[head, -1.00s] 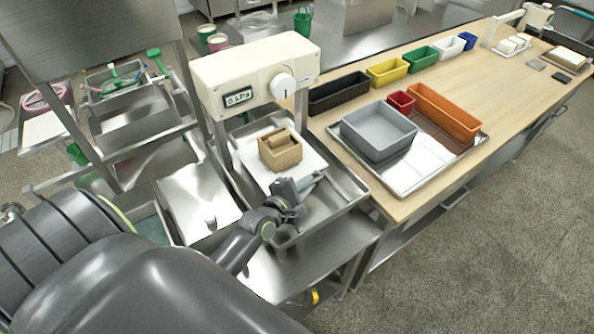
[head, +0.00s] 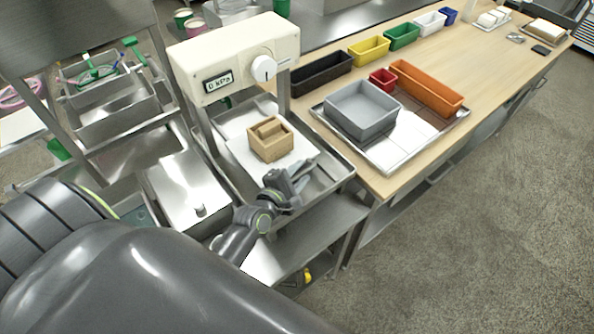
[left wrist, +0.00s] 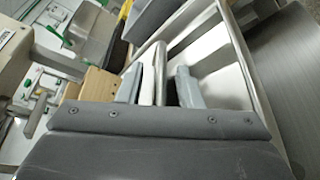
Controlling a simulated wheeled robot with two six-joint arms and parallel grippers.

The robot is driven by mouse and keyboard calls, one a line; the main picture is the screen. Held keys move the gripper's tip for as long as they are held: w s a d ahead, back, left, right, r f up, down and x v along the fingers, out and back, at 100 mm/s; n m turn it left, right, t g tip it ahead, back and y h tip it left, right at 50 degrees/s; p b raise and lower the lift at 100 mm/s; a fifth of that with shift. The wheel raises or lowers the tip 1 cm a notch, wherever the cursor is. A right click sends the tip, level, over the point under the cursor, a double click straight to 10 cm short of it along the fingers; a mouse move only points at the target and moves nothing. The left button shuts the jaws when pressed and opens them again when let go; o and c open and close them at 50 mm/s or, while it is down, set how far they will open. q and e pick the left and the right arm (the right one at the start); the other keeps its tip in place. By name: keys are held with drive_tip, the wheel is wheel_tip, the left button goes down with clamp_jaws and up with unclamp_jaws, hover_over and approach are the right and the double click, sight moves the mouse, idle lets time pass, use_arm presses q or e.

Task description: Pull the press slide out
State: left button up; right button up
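The cream press (head: 235,55) has a dial and a small display that reads 0 kPa. Under its head, the white press slide (head: 240,155) lies in a steel tray (head: 335,180) and carries a wooden box (head: 268,140). My left gripper (head: 297,178) is at the slide's front edge, above the tray. In the left wrist view my left gripper (left wrist: 158,87) has its fingers apart, with a pale bar (left wrist: 155,72) between them. A gap shows beside the right finger. Part of the wooden box (left wrist: 95,88) shows left of the fingers. My right gripper is not in view.
A wooden bench (head: 385,185) on the right holds a tray with a grey bin (head: 362,108), a red bin and an orange bin. Several coloured bins line its back. A steel box (head: 190,185) stands left of the press. Open floor lies at right.

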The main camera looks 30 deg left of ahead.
use_arm(q)
drive_tip(key=shift+s, duration=0.1)
drive_tip(key=b+v, duration=0.4)
drive_tip(key=v, duration=1.2)
drive_tip(key=shift+a+f, duration=0.1)
drive_tip(key=shift+f, duration=0.1)
drive_tip(key=shift+s+r, duration=0.3)
drive_tip(key=shift+s, duration=0.3)
